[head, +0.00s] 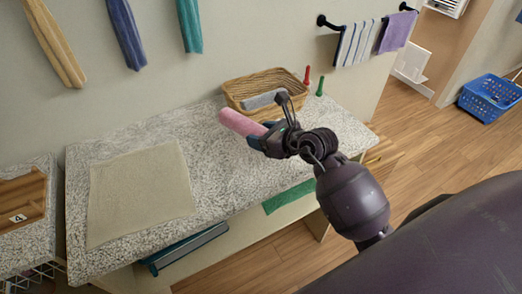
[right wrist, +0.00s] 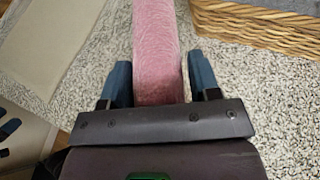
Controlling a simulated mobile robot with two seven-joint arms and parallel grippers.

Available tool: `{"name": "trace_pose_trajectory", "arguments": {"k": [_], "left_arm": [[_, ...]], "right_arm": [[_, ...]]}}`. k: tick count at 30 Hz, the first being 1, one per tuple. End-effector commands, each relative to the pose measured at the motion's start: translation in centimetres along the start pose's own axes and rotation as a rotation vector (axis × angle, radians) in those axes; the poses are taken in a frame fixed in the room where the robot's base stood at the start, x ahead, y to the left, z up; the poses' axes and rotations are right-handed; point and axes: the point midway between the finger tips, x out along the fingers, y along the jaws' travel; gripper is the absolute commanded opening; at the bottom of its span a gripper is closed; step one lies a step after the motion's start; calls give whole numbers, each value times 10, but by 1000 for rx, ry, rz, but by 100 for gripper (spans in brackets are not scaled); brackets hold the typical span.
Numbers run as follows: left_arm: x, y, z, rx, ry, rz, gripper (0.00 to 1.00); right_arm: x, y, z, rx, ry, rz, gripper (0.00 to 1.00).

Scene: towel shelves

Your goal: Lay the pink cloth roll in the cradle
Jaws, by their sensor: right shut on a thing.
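The pink cloth roll (head: 240,123) is held in my right gripper (head: 264,138), over the speckled counter in front of the wicker basket. In the right wrist view the roll (right wrist: 158,45) runs lengthwise away between the two blue fingers of the gripper (right wrist: 160,84). Its far end is cut off there. I cannot tell how high the roll is above the counter. No thing is clearly the cradle; a wooden piece (head: 22,196) marked 4 lies at the left edge, partly out of view. My left gripper is not in view.
The wicker basket (head: 232,98) holds a grey roll (head: 264,98). A red peg (head: 307,76) and a green peg (head: 320,86) stand beside it. A beige cloth (head: 140,190) lies flat on the left of the speckled counter (head: 215,160). Towels hang on the wall behind.

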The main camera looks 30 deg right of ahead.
Motion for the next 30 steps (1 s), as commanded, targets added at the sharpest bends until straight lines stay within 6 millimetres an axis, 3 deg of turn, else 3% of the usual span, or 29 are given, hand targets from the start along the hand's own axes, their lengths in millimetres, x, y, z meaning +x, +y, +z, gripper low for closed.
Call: {"name": "trace_pose_trajectory", "arguments": {"k": [8, 17, 30], "left_arm": [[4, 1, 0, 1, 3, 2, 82], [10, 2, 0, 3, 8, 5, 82], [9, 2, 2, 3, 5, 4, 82]], "right_arm": [[8, 0, -18, -1, 0, 1, 33], [22, 0, -53, 1, 3, 0, 33], [24, 0, -56, -1, -1, 0, 33]]}}
